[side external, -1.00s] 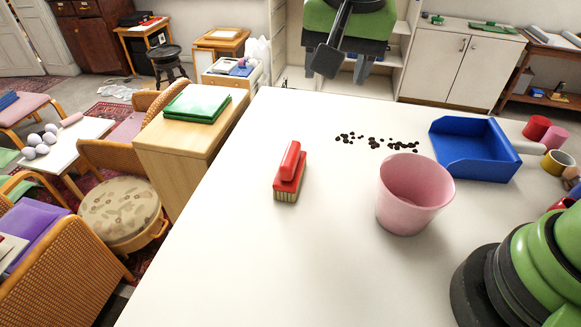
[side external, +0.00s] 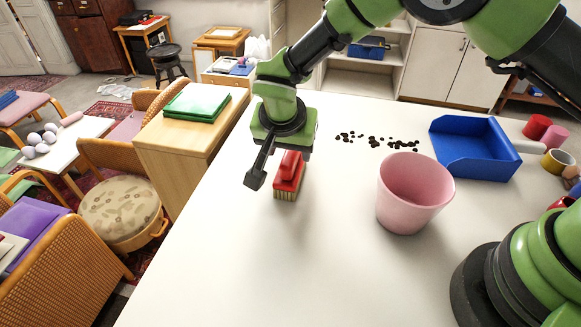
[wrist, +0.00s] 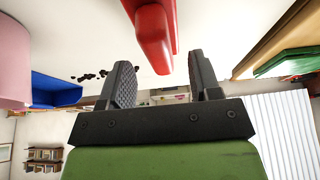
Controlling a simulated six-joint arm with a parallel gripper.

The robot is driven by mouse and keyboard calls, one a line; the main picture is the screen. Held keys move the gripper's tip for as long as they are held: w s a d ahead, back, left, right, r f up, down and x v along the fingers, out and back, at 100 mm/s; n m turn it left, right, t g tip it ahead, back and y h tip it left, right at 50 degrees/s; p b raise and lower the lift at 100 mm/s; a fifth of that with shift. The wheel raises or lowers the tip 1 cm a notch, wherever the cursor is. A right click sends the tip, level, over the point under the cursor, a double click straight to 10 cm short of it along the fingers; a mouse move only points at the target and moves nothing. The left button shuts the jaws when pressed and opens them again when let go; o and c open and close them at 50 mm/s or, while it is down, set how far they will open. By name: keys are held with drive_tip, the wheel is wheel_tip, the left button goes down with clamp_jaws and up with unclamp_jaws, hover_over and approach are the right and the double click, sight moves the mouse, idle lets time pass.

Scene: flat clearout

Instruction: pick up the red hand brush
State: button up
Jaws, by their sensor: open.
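The red hand brush (side external: 288,178) rests on the white table, bristles down, with its tan bristles at the near end. My gripper (side external: 270,168) is low over the table at the brush, and part of the brush's far side is hidden behind it in the side external view. In the wrist view the red brush (wrist: 153,35) shows at the top, and my gripper's two dark fingers (wrist: 160,85) stand apart with nothing between their tips. The brush lies just beyond the fingers, roughly in line with the gap. I cannot tell whether any finger touches it.
A pink bucket (side external: 413,195) stands right of the brush, with a blue dustpan (side external: 473,150) behind it. Dark crumbs (side external: 374,141) lie scattered at the back. Red and yellow pots (side external: 556,162) stand at the far right. The table's left and near areas are clear.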

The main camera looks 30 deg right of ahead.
sight(291, 152)
drive_tip(key=shift+x, duration=1.45)
drive_tip(key=c, duration=1)
drive_tip(key=shift+r, duration=5.05)
